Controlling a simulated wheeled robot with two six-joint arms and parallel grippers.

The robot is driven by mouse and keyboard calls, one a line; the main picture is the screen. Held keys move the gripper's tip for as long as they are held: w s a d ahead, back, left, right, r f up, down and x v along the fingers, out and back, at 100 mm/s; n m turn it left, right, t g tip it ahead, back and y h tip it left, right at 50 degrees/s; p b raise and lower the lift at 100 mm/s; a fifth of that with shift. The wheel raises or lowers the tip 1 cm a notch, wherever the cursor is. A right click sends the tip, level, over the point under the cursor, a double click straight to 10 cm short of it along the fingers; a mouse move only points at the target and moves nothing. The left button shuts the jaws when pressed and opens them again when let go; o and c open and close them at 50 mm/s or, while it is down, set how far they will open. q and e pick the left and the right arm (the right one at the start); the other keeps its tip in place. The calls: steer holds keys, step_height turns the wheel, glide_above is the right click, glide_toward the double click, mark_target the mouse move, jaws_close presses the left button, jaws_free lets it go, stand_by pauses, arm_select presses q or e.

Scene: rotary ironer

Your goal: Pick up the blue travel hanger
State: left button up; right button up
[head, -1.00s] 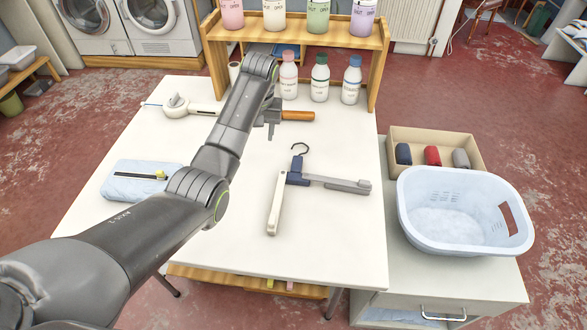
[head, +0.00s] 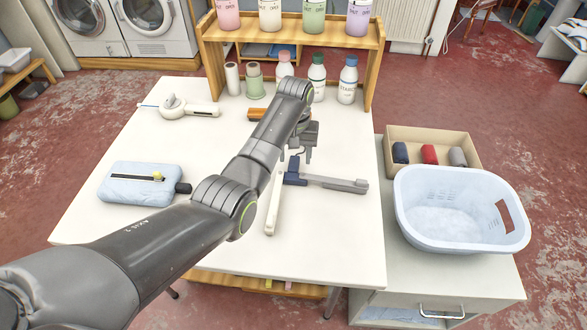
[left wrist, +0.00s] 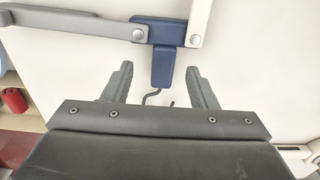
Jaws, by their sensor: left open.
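The travel hanger has a dark blue centre block (head: 293,173), a grey arm (head: 340,184) pointing right and a cream arm (head: 272,212) pointing toward the front. It lies on the white table. In the left wrist view the blue block (left wrist: 163,38) lies just beyond the fingertips, with its narrow lower part and dark hook between the fingers. My left gripper (head: 297,157) is open above the hook end of the hanger; it also shows in the left wrist view (left wrist: 161,75). Most of the hook is hidden in the head view. My right gripper is not in view.
The white table (head: 200,245) holds a blue pad (head: 137,188), a white handled tool (head: 185,107) and several bottles below a wooden shelf (head: 290,38). A laundry basket (head: 450,230) and a beige box (head: 400,137) stand at right. The table's front is clear.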

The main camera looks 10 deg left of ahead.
mark_target(293, 166)
arm_select(q)
steer(key=f, duration=0.3)
steer(key=shift+a+f, duration=0.25)
steer(key=shift+f, duration=0.15)
steer(key=c, duration=1.1)
step_height(293, 166, up, 10)
step_height(293, 166, down, 7)
steer(key=shift+f, duration=0.15)
steer(key=shift+f, duration=1.15)
